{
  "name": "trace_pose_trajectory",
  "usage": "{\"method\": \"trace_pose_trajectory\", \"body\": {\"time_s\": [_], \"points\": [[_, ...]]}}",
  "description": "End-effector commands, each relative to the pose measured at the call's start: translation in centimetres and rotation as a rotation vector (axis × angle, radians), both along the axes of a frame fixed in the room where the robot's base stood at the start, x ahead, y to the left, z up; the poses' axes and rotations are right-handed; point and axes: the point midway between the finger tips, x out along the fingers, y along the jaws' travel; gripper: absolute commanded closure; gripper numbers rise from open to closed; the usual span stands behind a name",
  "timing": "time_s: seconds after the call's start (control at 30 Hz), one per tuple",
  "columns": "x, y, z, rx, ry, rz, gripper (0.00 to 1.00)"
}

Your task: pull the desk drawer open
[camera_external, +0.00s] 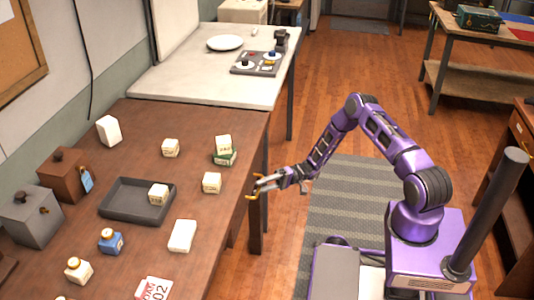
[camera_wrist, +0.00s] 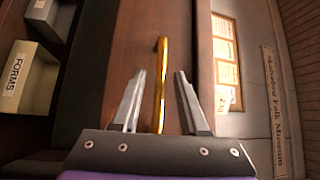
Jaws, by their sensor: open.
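The brown wooden desk (camera_external: 225,125) stands at the left of the external view. A gold bar handle (camera_wrist: 161,60) is mounted on the brown drawer front (camera_wrist: 135,45) in the wrist view. My gripper (camera_external: 262,187) is at the desk's right side, just below the top's edge. In the wrist view my gripper (camera_wrist: 160,75) is open, with one finger on each side of the handle. Gaps show between handle and fingers. In the external view the drawer front is hidden by the desk top and gripper, and I cannot tell whether it is fully closed.
A pale table (camera_external: 190,82) adjoins behind. A striped rug (camera_external: 335,225) lies on open floor beside the desk.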

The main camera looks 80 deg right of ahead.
Motion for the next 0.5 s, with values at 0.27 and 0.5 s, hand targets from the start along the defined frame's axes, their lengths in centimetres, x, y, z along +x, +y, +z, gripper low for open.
{"method": "trace_pose_trajectory", "body": {"time_s": [0.27,0.5], "points": [[0.84,0.90,0.18,0.000,0.000,0.001,0.56],[0.82,0.86,0.18,0.000,0.000,0.000,0.69]]}}
